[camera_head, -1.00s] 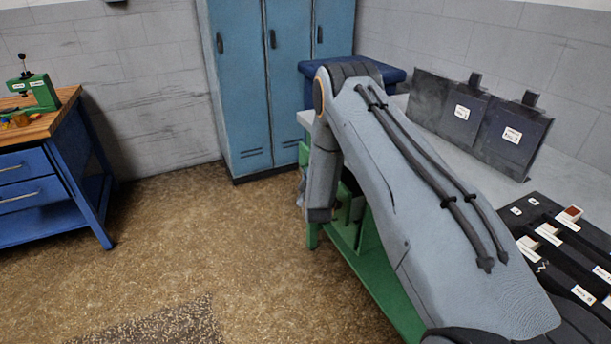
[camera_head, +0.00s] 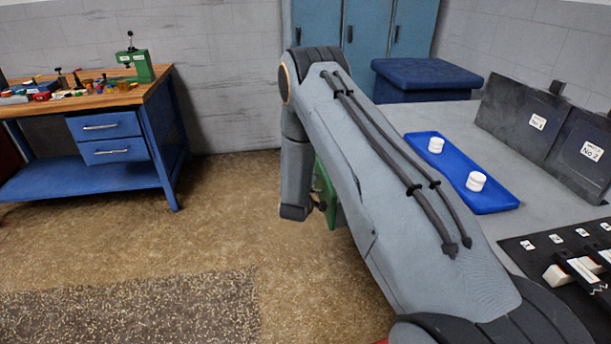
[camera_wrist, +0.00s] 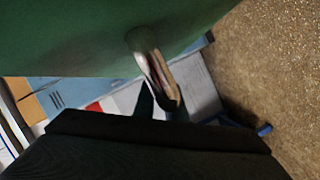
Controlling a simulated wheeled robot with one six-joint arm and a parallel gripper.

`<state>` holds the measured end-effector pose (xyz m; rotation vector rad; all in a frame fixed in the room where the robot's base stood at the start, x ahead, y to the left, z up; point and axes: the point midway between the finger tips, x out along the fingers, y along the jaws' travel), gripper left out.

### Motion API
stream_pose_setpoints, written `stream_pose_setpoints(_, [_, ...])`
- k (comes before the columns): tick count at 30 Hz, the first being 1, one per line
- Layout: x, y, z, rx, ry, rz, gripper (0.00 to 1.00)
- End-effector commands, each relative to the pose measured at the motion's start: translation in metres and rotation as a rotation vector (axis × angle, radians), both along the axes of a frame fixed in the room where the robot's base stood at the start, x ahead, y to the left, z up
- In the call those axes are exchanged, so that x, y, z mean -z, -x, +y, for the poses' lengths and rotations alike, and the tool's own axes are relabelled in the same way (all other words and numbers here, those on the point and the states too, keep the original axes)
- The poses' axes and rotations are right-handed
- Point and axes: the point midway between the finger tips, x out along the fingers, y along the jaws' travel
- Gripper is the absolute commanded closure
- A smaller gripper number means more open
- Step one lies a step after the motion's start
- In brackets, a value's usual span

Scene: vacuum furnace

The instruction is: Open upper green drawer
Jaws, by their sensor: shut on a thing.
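The green drawer front (camera_wrist: 80,40) fills the top of the wrist view. Its metal handle (camera_wrist: 143,42) sticks out from it near the middle. My gripper (camera_wrist: 160,80) is shut on this handle; its dark fingers reach up to it from below. In the head view a strip of green panel (camera_head: 325,190) shows just right of my wrist. My arm hides most of the green bench there, so I cannot tell how far the drawer is out.
A blue tray (camera_head: 492,203) with two white round pieces lies on the grey worktop (camera_head: 440,118). Dark panels (camera_head: 535,115) stand behind it. A blue workbench (camera_head: 150,140) stands at left. The floor (camera_head: 230,220) between is clear. Blue lockers (camera_head: 370,25) stand at the back.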

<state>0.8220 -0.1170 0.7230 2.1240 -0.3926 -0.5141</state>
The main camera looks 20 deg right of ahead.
Motion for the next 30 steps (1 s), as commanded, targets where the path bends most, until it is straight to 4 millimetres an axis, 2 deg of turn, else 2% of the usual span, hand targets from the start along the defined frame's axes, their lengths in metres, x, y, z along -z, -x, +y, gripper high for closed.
stream_pose_setpoints(10, [0.001, 0.003, 0.001, 0.003, 0.0, 0.003, 1.0])
stream_pose_setpoints(11, [0.001, 0.003, 0.001, 0.003, 0.0, 0.004, 0.86])
stream_pose_setpoints(14, [0.001, 0.003, 0.0, 0.003, 0.0, 0.003, 0.7])
stream_pose_setpoints(23, [0.001, 0.004, -0.004, 0.008, 0.0, 0.002, 0.7])
stream_pose_setpoints(26, [0.0, 0.01, -0.002, 0.009, -0.001, 0.003, 0.7])
stream_pose_setpoints(30, [-0.005, 0.027, 0.009, 0.006, 0.0, 0.005, 0.7])
